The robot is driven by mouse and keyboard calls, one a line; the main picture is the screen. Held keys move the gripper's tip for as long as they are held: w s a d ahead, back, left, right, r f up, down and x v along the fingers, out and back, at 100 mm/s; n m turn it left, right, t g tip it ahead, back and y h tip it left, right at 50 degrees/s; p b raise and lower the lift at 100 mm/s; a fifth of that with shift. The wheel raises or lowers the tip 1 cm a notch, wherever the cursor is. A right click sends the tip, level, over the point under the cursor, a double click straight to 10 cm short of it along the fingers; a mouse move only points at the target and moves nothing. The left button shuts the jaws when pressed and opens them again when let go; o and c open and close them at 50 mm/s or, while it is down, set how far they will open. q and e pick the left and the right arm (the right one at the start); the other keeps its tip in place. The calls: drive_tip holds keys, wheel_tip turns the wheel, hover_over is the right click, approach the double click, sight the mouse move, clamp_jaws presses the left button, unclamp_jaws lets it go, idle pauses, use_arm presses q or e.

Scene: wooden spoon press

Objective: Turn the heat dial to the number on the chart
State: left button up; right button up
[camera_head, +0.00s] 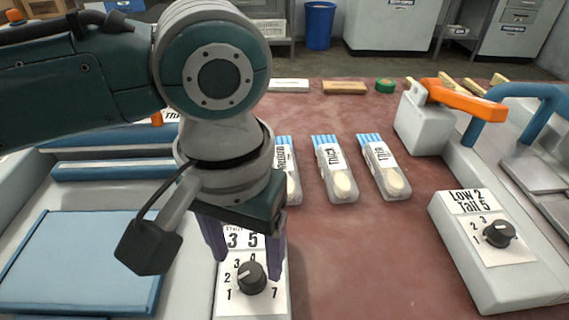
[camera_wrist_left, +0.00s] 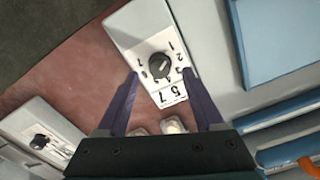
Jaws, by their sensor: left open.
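A black heat dial (camera_head: 252,277) sits on a white panel with numbers around it, on a pale box (camera_head: 224,300) at the front. It also shows in the left wrist view (camera_wrist_left: 159,66). A number chart (camera_head: 243,238) is behind the dial, partly hidden by my gripper; "3 5" can be read in the head view. The dial's exact pointer setting is too small to tell. My left gripper (camera_head: 246,264) is open above the box, its purple fingers either side of the dial and apart from it. It also shows in the left wrist view (camera_wrist_left: 161,78). My right gripper is out of view.
A second dial box (camera_head: 455,240) marked "Low 2 Tall 5" stands at the right. Packs labelled thick (camera_head: 335,172) and thin (camera_head: 382,170) lie on the red table (camera_head: 350,260), beside another pack. An orange handle (camera_head: 465,100) is at the back right. A blue-topped press part (camera_head: 80,260) is at left.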

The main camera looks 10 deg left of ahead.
sight(250, 271)
use_arm(q)
drive_tip(key=shift+w+f, duration=0.1)
drive_tip(key=shift+f, duration=1.5)
drive_tip(key=shift+c, duration=0.3)
clamp_jaws()
